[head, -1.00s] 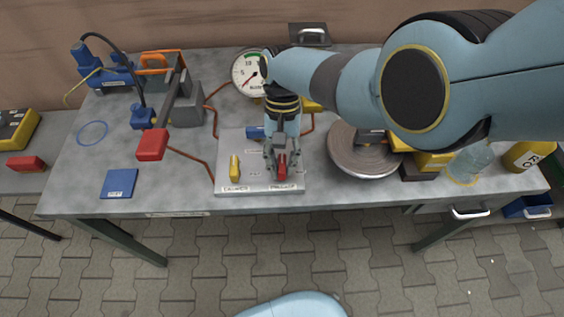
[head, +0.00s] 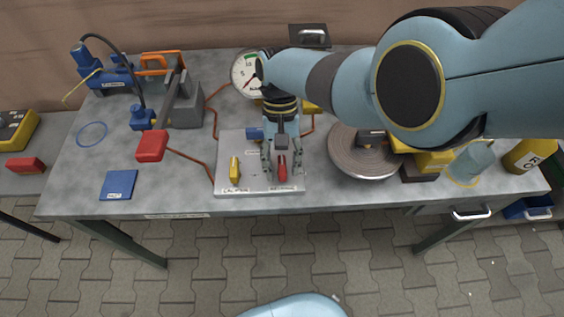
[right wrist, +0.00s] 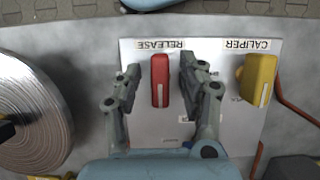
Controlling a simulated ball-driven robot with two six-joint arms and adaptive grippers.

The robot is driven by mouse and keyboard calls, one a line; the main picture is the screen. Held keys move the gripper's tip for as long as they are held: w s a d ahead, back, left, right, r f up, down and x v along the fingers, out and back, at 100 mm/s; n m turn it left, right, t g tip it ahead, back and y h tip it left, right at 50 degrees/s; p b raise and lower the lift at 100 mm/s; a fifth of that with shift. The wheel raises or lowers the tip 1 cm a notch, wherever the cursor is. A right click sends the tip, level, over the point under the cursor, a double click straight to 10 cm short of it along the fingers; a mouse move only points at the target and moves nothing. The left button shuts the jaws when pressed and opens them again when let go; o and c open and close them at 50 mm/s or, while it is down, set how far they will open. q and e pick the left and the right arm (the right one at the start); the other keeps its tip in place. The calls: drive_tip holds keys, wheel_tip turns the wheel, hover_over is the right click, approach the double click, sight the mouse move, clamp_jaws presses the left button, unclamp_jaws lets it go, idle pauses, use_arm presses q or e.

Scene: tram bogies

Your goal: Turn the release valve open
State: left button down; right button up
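The release valve's red handle (head: 282,167) stands at the right of a pale valve plate (head: 240,149) near the bench's front edge. In the right wrist view the red handle (right wrist: 160,80) points straight along the picture's vertical, beside a label reading RELEASE. My right gripper (head: 281,172) is open, its fingers on both sides of the red handle. In the right wrist view my right gripper (right wrist: 158,82) shows gaps between fingers and handle, the right finger closer. A yellow caliper handle (right wrist: 260,80) stands on the same plate. My left gripper is not in view.
A pressure gauge (head: 250,75) stands behind the plate. A round metal disc (head: 362,160) lies to its right. A red block (head: 151,146) and a blue pad (head: 118,184) are to its left. Yellow and blue items stand farther out.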

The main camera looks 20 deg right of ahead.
drive_tip(key=shift+w+r, duration=0.1)
drive_tip(key=shift+r, duration=0.05)
drive_tip(key=v, duration=1.1)
drive_tip(key=shift+w+r, duration=0.2)
drive_tip(key=shift+r, duration=0.1)
